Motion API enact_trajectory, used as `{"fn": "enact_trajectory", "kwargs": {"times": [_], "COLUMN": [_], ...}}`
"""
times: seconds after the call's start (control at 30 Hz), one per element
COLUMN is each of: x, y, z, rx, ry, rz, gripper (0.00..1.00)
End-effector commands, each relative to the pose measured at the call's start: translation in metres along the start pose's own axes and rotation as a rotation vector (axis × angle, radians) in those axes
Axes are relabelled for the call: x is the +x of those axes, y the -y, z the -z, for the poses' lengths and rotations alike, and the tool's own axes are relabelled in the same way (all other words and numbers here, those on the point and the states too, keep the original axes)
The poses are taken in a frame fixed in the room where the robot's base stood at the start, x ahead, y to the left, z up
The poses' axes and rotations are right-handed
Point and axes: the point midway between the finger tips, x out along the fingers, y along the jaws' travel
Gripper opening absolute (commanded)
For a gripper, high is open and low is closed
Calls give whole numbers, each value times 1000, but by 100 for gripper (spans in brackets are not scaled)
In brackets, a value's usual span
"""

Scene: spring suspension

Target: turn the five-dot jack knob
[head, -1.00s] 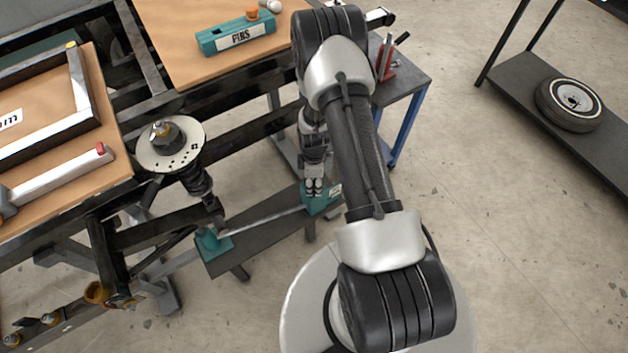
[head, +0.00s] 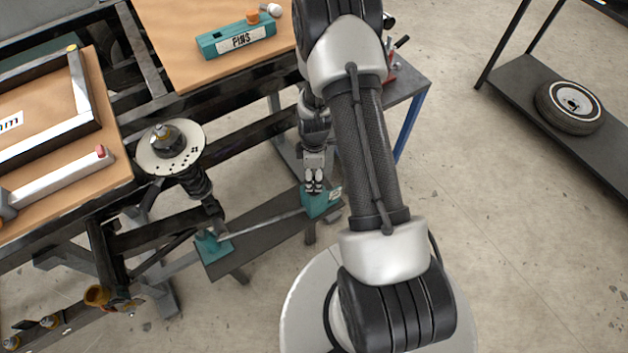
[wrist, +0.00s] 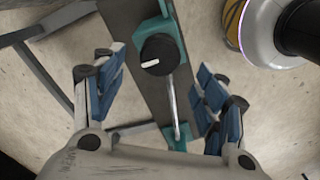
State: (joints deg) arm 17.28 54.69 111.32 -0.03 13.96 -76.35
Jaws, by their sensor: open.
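A round black knob with a white pointer line (wrist: 160,55) sits on a teal jack block (wrist: 170,20) in the wrist view. The pointer line points left. My gripper (wrist: 160,68) is open, with one blue-padded finger on each side of the knob and space between. In the head view my gripper (head: 314,182) is directly above the teal block (head: 322,204), at the right end of a dark bench. The knob is hidden there by my gripper. A small pale label shows on the block, but its dots cannot be read.
A metal rod (head: 262,223) runs along the dark bench (head: 255,245) to a second teal block (head: 213,243). A spring strut with a pale perforated disc (head: 170,150) stands to the left. A small blue-legged table (head: 405,85) is behind my arm.

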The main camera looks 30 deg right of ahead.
Motion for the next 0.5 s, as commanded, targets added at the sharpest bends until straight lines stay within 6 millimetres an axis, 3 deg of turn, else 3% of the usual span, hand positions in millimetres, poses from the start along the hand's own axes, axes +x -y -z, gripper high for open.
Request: {"fn": "enact_trajectory", "kwargs": {"times": [0.2,0.5], "x": [-39,-52], "y": [-1,1], "z": [0,0], "rx": [-1,-1], "ry": [-1,0], "rz": [-2,2], "gripper": [66,66]}}
